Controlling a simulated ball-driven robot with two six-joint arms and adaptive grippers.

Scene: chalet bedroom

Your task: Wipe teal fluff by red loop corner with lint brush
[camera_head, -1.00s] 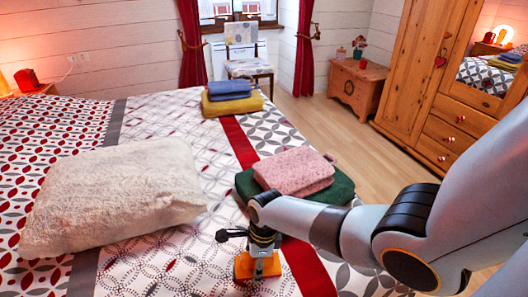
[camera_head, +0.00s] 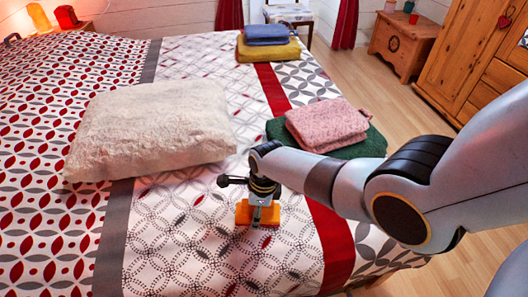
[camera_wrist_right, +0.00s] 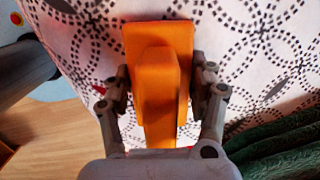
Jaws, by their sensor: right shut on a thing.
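The lint brush (camera_head: 243,213) is an orange block with a handle, seen low over or on the white patterned bedspread, left of its red stripe. It also shows in the right wrist view (camera_wrist_right: 158,35). My right gripper (camera_head: 262,199) is shut on its handle, one finger on each side in the wrist view (camera_wrist_right: 163,84). I cannot tell whether the brush touches the cloth. A cream fluffy pillow (camera_head: 150,130) lies left of and behind the brush. I can make out no teal fluff and no red loop in these frames. My left gripper is not in view.
A pink folded cloth (camera_head: 327,123) lies on a dark green one (camera_head: 362,147), right of and behind the brush. Blue (camera_head: 266,34) and yellow (camera_head: 268,50) folded cloths lie at the far end. The bedspread between pillow and brush is clear.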

